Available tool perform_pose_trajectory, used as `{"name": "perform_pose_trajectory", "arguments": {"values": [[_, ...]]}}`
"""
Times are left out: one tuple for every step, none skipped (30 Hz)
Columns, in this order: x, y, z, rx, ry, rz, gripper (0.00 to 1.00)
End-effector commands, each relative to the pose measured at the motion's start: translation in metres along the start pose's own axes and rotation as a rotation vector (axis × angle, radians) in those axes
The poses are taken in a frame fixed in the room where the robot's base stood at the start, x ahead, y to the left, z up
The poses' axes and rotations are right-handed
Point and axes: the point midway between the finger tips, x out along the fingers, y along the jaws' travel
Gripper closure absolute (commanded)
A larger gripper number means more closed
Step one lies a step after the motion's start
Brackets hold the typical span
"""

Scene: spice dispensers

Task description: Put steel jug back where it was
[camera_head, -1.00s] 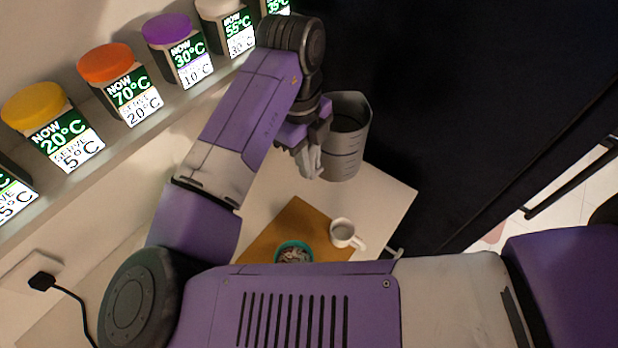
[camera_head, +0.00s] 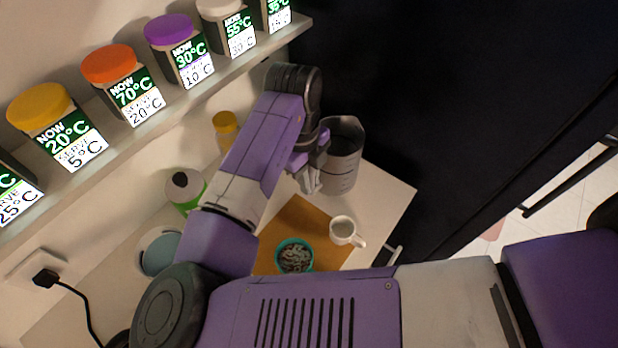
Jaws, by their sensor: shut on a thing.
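The steel jug (camera_head: 343,158) is a tall grey vessel with measuring marks on its side. It is near the far right end of the counter, by the dark cabinet. My gripper (camera_head: 308,178) is shut on the jug at its left side; the exact grip is partly hidden by the wrist. The jug is close to upright. I cannot tell whether its base touches the counter.
A white mug (camera_head: 343,231) and a teal bowl (camera_head: 294,257) with grey contents stand on or beside a brown board (camera_head: 303,216). Labelled jars line the shelf (camera_head: 190,98) above. A yellow-lidded jar (camera_head: 225,123) and a green-and-white container (camera_head: 184,188) stand at the back.

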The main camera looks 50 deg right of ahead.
Motion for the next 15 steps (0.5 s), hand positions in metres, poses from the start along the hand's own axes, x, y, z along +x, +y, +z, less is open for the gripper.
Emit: {"name": "perform_pose_trajectory", "arguments": {"values": [[0.0017,-0.0004,0.0004,0.000,-0.001,-0.002,1.00],[0.0026,-0.0004,0.0005,0.000,-0.001,-0.002,1.00],[0.0034,0.0000,0.0004,0.000,0.000,0.000,0.82],[0.0025,0.0000,0.0003,0.000,0.000,0.000,0.76],[0.0024,0.0000,0.0003,0.000,0.000,0.000,0.70],[0.0024,0.0000,0.0003,0.000,0.000,0.000,0.62],[0.0024,0.0000,0.0002,0.000,0.000,0.000,0.62],[0.0024,0.0000,0.0002,0.000,0.000,0.000,0.62],[0.0024,0.0000,0.0002,0.000,0.000,0.000,0.62],[0.0023,0.0000,0.0002,0.000,0.000,0.000,0.62],[0.0023,0.0000,0.0002,0.000,0.000,0.000,0.62],[0.0023,0.0000,0.0002,0.000,0.000,0.000,0.62],[0.0023,0.0000,0.0002,0.000,0.000,0.000,0.62],[0.0023,0.0000,0.0002,0.000,0.000,0.000,0.62],[0.0019,0.0000,0.0002,0.000,0.000,0.000,0.62]]}}
